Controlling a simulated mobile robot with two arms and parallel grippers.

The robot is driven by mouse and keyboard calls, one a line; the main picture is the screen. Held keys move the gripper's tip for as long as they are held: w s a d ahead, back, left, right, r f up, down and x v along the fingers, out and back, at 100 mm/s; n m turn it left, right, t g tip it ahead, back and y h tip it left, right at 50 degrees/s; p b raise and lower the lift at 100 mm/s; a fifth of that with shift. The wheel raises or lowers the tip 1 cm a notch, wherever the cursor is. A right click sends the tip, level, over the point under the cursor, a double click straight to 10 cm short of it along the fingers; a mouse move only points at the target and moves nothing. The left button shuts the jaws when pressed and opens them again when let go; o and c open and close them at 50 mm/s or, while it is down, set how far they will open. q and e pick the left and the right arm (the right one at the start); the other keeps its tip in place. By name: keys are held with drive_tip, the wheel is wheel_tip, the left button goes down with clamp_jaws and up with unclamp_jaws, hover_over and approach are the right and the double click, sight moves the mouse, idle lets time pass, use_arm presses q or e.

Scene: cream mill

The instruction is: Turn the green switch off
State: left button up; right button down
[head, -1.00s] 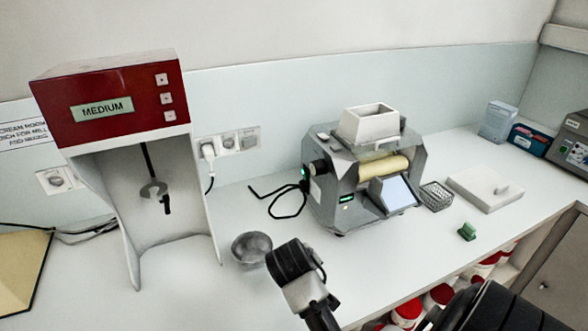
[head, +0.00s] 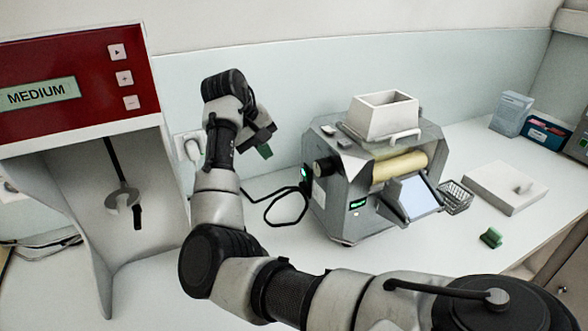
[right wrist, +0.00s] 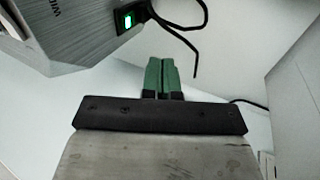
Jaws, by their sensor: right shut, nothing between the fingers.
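The green switch (head: 304,172) is a small lit rocker on the left side of the grey roller mill (head: 345,225), near where a black cable enters. In the right wrist view the switch (right wrist: 128,20) glows green in a black frame on the brushed metal side. My right gripper (head: 264,151) is left of the mill, above the bench, with green fingertips. In the right wrist view its fingers (right wrist: 162,76) are together and empty, below and right of the switch, apart from it. My left gripper is not in view.
A red and white mixer (head: 70,90) stands at the left. Black cable (head: 268,213) loops on the bench beside the mill. A wire basket (head: 456,197), a white slab (head: 505,188) and a small green object (head: 491,238) lie to the right. My right arm covers the front middle.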

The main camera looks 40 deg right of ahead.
sight(305, 175)
drive_tip(key=shift+w+a+r, duration=0.1)
drive_tip(key=shift+r, duration=0.25)
drive_tip(key=d+f+p, duration=0.1)
drive_tip(key=d+f, duration=0.1)
drive_tip(key=f, duration=0.1)
drive_tip(key=s+d+f+p, duration=0.1)
drive_tip(key=d+f, duration=0.1)
drive_tip(key=s+d+f+p, duration=0.1)
drive_tip(key=d+f, duration=0.2)
drive_tip(key=shift+s+f, duration=0.1)
drive_tip(key=shift+f, duration=0.2)
drive_tip(key=shift+s+d, duration=0.15)
drive_tip(key=shift+d, duration=0.25)
